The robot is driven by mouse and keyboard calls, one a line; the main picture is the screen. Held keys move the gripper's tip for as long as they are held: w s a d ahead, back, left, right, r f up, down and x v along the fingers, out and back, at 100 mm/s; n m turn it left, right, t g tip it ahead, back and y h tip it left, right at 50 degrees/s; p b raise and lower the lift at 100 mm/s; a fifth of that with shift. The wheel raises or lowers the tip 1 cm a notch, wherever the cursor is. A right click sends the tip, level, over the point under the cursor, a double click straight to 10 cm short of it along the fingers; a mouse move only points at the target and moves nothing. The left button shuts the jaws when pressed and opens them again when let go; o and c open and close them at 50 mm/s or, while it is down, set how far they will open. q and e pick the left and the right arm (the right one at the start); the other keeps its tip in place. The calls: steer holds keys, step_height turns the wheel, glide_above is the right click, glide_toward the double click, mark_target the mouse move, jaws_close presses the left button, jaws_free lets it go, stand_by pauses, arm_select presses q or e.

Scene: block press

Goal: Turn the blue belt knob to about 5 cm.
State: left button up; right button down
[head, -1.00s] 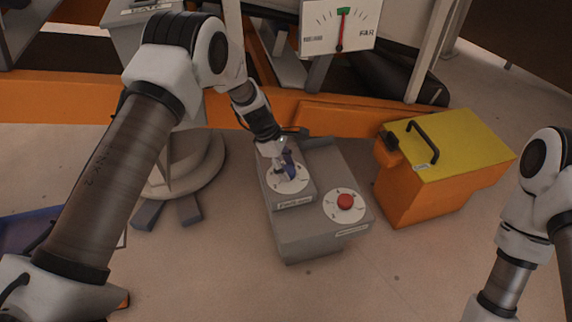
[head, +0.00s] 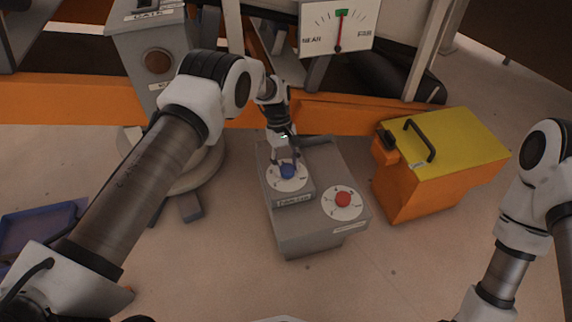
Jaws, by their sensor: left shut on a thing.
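The blue belt knob (head: 288,171) sits on a white round dial (head: 287,183) on the raised left part of a grey control box (head: 300,235). My left gripper (head: 286,162) comes down from above and is shut on the blue knob, with fingers at its sides. The dial's numbers are too small to read. A red knob (head: 343,199) sits on a second white dial to the right, untouched. A gauge (head: 337,27) marked NEAR and FAR stands at the back, its red needle pointing up at the green mark. My right gripper is out of view; only its arm shows.
An orange box with a yellow lid (head: 455,140) and black handle stands right of the control box. A grey post with a brown round button (head: 157,62) stands at the back left. A blue tray (head: 40,225) lies at the left. The floor in front is clear.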

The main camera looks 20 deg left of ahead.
arm_select(q)
steer(key=m+y, duration=0.1)
steer(key=m, duration=0.1)
steer(key=m+y+b, duration=0.1)
steer(key=m, duration=0.2)
steer(key=shift+d+f+m+g, duration=0.15)
steer(key=shift+m+g, duration=0.15)
steer(key=shift+g, duration=0.1)
steer(key=m+y, duration=0.1)
steer(key=m, duration=0.4)
steer(key=shift+d+y, duration=0.1)
steer(key=shift+y, duration=0.3)
steer(key=o, duration=1.1)
steer(key=shift+o, duration=0.2)
steer(key=v, duration=1.2)
